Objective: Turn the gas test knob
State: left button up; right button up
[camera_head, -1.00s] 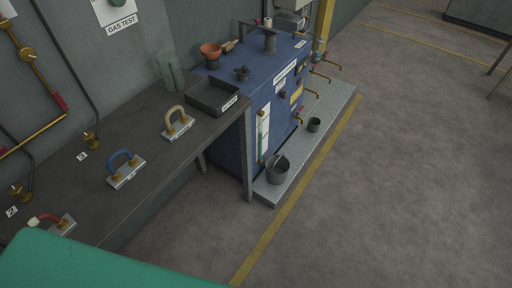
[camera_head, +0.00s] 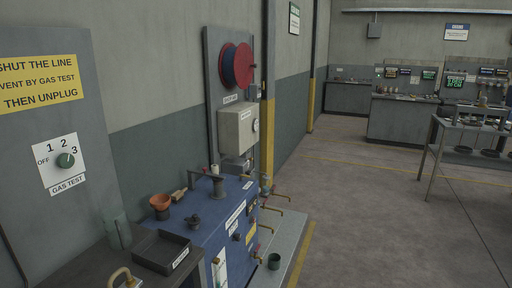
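The gas test knob (camera_head: 65,160) is a round dark green knob on a white plate (camera_head: 47,174) on the grey wall panel at the left. The plate reads OFF, 1, 2 and 3, with a GAS TEST label (camera_head: 68,184) below it. The knob has a small light mark toward its upper right, on the side of the 3; its exact setting is hard to read. Neither of my grippers shows in the head view, and nothing touches the knob.
A yellow sign (camera_head: 38,82) is above the knob. Below are a dark bench with a black tray (camera_head: 161,251), a grey-green cylinder (camera_head: 117,229) and a tan handle (camera_head: 124,277). A blue machine (camera_head: 211,228) stands beside the bench. Open floor (camera_head: 375,215) lies to the right.

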aim_at(65, 161)
jog(key=u, duration=1.85)
